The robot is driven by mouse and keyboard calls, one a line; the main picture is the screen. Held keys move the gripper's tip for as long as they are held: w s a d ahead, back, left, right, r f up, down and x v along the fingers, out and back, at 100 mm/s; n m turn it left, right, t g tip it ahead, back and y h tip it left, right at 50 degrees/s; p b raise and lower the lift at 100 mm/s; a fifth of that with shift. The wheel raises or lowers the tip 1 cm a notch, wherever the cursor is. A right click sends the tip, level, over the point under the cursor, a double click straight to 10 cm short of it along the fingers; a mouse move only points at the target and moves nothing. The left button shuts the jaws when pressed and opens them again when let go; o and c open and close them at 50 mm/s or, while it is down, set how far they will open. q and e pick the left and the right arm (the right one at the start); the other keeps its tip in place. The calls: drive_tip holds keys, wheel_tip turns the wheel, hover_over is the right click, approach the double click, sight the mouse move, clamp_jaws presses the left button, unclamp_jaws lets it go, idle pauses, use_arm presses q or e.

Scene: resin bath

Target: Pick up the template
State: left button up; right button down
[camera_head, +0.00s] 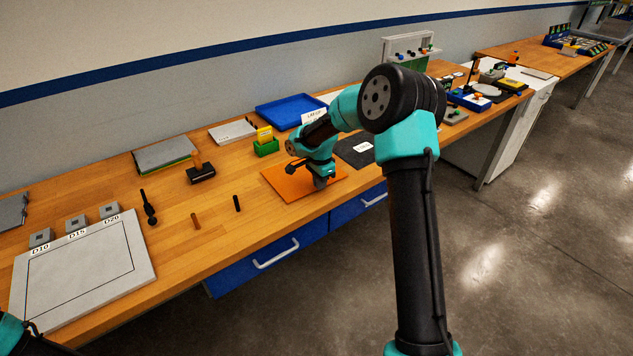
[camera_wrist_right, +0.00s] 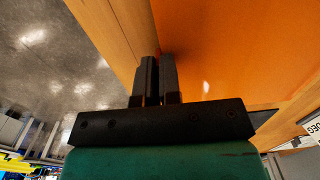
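No label marks a template; the flat orange sheet (camera_head: 282,183) under my right gripper may be it. It lies near the table's front edge and fills the upper right of the right wrist view (camera_wrist_right: 235,50). My right gripper (camera_head: 321,184) points down at the sheet's front edge. In the wrist view its two dark fingers (camera_wrist_right: 159,72) are close together with a narrow gap, at the sheet's edge line. I cannot tell whether they hold it. Only a bit of my left arm shows at the lower left; its gripper is not in view.
A pale board (camera_head: 85,272) labelled D10, D15 and D20 lies at the left. A dark tool (camera_head: 149,207) and two small sticks lie between. A blue tray (camera_head: 288,110), a green box (camera_head: 266,147) and a dark mat (camera_head: 355,150) stand nearby.

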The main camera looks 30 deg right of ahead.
wheel_tip(320, 180, up, 3)
drive_tip(key=shift+f, duration=0.15)
drive_tip(key=shift+a+r, duration=0.1)
drive_tip(key=shift+r, duration=0.25)
drive_tip(key=s+a+r, duration=0.1)
drive_tip(key=s+a, duration=0.8)
drive_tip(key=s, duration=0.4)
drive_tip(key=shift+r, duration=0.15)
